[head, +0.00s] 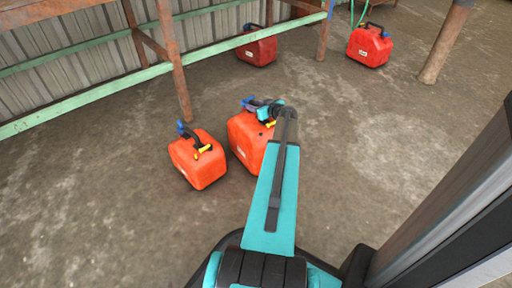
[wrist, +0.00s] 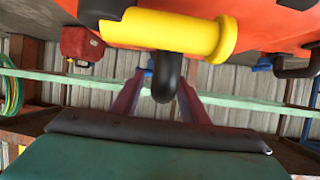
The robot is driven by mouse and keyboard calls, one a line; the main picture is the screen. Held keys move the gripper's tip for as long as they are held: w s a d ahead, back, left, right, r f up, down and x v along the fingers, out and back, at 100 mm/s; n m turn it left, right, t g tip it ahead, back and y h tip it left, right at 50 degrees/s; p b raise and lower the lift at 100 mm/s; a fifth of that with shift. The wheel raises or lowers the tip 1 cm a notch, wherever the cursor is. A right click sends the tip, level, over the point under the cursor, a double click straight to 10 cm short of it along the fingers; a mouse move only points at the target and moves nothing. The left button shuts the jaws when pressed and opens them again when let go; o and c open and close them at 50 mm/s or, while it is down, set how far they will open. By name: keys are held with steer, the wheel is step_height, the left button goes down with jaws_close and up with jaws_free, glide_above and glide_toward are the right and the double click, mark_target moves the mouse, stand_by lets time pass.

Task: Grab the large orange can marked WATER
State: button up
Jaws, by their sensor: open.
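A large orange can (head: 243,145) stands on the floor at the middle of the head view, partly hidden behind my arm. Its lettering cannot be read here. My gripper (head: 264,110) is over its top, by the handle. In the wrist view, the can's orange body (wrist: 270,28) fills the top, with a yellow spout (wrist: 165,32) and a dark handle part (wrist: 166,80) close up. My gripper's two open fingers (wrist: 162,88) show on either side of that handle part. Whether they touch it cannot be told.
A smaller orange can (head: 198,160) stands close on the left. Two more red-orange cans stand farther back, one under the bench (head: 257,50) and one to the right (head: 369,46). A wooden post (head: 174,65) with green rails stands behind. Floor at right is clear.

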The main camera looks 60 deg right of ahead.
steer(key=shift+b+x, duration=0.6)
steer(key=shift+x, duration=0.65)
jaws_close()
steer(key=shift+a, duration=0.1)
stand_by(0.7)
steer(key=shift+r, duration=0.1)
